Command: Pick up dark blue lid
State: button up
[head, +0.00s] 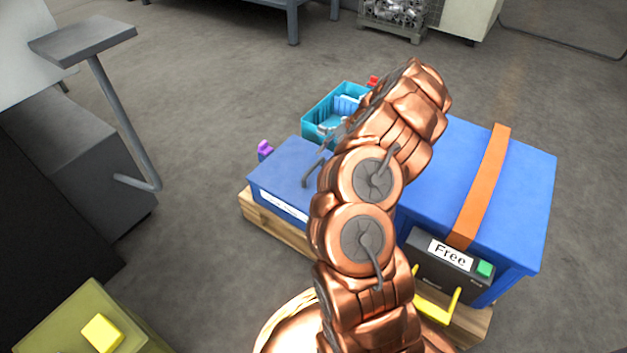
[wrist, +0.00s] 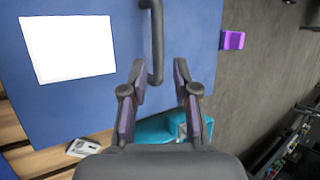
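The dark blue lid (head: 292,160) is the flat top of the smaller blue box on the wooden pallet, left of my arm in the head view. It carries a dark bar handle (head: 312,172), partly hidden by my arm. In the wrist view the blue lid (wrist: 180,25) fills the upper left, with a white label and the handle (wrist: 155,40). My gripper (wrist: 159,65) is open, and the handle's lower end shows between its fingertips in the picture. I cannot tell whether they are at the same depth. Nothing is held.
A teal crate (head: 312,117) with items stands behind the box. A larger blue box (head: 530,190) with an orange strap and a "Free" panel stands right. A purple piece (head: 265,149) sits at the lid's far left corner.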

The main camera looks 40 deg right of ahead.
aim_at(315, 166)
jog(key=b+x, duration=0.2)
jog(key=x, duration=0.1)
jog(key=b+x, duration=0.1)
jog(key=x, duration=0.3)
jog(key=shift+s+a+f+b, duration=0.15)
jog(key=shift+s+f+b, duration=0.05)
jog(key=shift+b, duration=0.2)
jog(key=shift+c, duration=0.3)
grip_shut()
